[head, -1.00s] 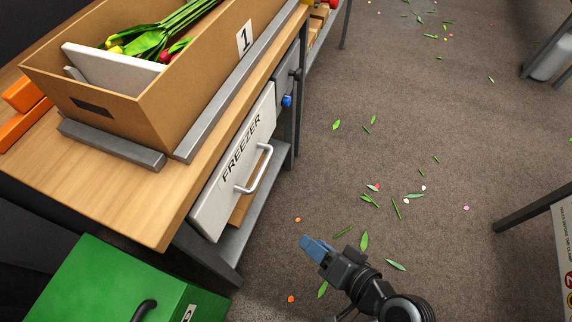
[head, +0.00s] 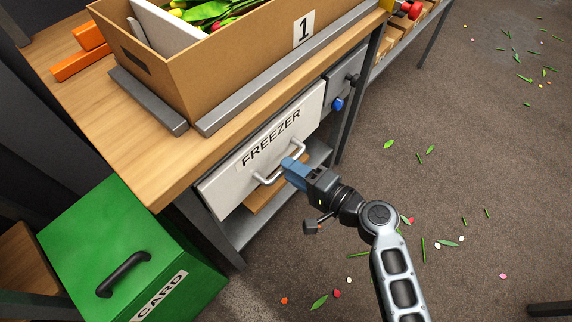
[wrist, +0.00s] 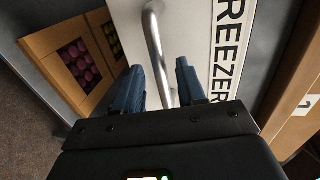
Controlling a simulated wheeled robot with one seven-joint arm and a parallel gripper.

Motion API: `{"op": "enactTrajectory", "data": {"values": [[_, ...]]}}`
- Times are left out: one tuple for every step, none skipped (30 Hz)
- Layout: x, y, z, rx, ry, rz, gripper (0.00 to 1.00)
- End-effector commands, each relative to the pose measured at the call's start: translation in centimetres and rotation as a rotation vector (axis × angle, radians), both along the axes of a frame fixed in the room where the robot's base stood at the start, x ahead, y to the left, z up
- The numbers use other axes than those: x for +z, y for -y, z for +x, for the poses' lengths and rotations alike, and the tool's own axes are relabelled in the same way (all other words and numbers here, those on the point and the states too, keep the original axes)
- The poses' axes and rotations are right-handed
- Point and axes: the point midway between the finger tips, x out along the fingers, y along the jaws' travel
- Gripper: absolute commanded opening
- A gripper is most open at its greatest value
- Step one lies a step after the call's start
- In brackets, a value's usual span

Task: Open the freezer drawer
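The freezer drawer (head: 231,178) is a white front labelled FREEZER under the wooden bench, and it looks closed. Its silver bar handle (head: 268,180) stands out from the front. The handle also shows in the wrist view (wrist: 156,45), running down between my fingers. The far end of the handle between the fingers is partly hidden by my gripper body.
A cardboard box (head: 215,75) marked 1, holding tulips, stands on the bench (head: 150,160). A green CARD box (head: 130,255) is at the lower left. A shelf with wooden boxes (wrist: 60,50) lies below the drawer. The floor to the right is open, with scattered leaves.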

Motion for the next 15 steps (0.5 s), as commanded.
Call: {"op": "enactTrajectory", "data": {"values": [[-0.2, -0.6, 0.5, 0.002, 0.000, -0.001, 0.40], [-0.2, -0.9, 0.7, 0.001, 0.001, 0.000, 0.40], [-0.4, -1.2, 1.0, 0.001, 0.001, 0.000, 0.40], [-0.4, -1.5, 1.2, 0.001, 0.001, 0.000, 0.40], [-0.4, -1.7, 1.3, 0.001, 0.001, 0.000, 0.40], [-0.5, -1.9, 1.5, 0.000, 0.000, 0.000, 0.40], [-0.6, -2.0, 1.6, -0.001, 0.000, 0.000, 0.40], [-0.6, -2.1, 1.6, -0.001, 0.000, -0.001, 0.40], [-0.6, -2.2, 1.7, -0.001, -0.001, 0.000, 0.40], [-0.6, -2.2, 1.7, -0.001, 0.000, -0.001, 0.40], [-0.6, -2.3, 1.8, -0.001, 0.000, -0.001, 0.40], [-0.6, -2.3, 1.8, -0.001, 0.000, -0.001, 0.40], [-0.6, -2.3, 1.8, -0.001, 0.000, -0.001, 0.40], [-0.6, -2.3, 1.8, -0.001, 0.000, -0.001, 0.40], [-0.6, -2.3, 1.8, -0.001, 0.000, -0.001, 0.40]]}}
